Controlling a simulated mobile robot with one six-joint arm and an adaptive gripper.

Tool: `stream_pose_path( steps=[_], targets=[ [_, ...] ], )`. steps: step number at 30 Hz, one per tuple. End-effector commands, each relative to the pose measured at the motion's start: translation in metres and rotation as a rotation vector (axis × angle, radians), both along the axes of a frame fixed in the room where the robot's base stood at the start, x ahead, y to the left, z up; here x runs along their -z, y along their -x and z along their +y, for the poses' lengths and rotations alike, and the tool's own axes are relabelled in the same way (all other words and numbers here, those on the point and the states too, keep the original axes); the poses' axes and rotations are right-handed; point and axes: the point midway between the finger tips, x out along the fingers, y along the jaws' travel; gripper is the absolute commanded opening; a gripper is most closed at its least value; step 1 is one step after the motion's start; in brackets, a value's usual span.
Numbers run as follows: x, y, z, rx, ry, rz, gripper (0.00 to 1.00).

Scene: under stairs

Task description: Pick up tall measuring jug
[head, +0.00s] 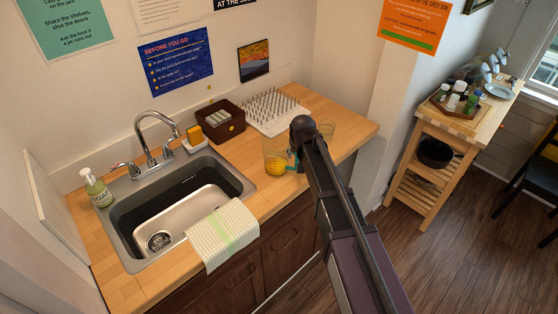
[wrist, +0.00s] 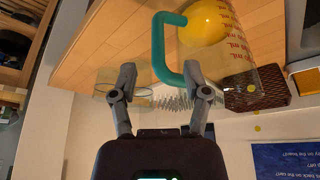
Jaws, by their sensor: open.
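The tall measuring jug is clear with red mL marks and a teal handle. It stands on the wooden counter in the head view (head: 270,150), partly hidden by my arm, and fills the upper right of the wrist view (wrist: 238,50). Its teal handle (wrist: 160,50) shows near my fingers. A yellow round thing (wrist: 203,22) shows at the jug; I cannot tell whether it is inside or behind. My gripper (wrist: 160,82) is open and empty, its right finger overlapping the handle's end in view; contact is unclear. In the head view my arm hides the fingers.
A clear round container (head: 326,130) stands right of the jug in the head view. A white spiked drying rack (head: 262,112) and a brown basket (head: 218,122) are behind. The sink (head: 180,205) with a draped towel (head: 222,235) is to the left.

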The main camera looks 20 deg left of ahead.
Motion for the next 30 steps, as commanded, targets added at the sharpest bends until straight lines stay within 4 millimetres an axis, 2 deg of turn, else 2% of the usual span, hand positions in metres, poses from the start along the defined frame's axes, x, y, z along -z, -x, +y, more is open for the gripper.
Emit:
stream_pose_path(
  steps=[3, 12, 30],
  targets=[
    [0.013, -0.005, 0.002, 0.0, 0.0, 0.0, 0.61],
    [0.033, -0.012, 0.006, 0.0, 0.0, 0.0, 0.61],
    [0.036, -0.014, 0.006, 0.0, 0.0, 0.0, 0.61]
  ],
)
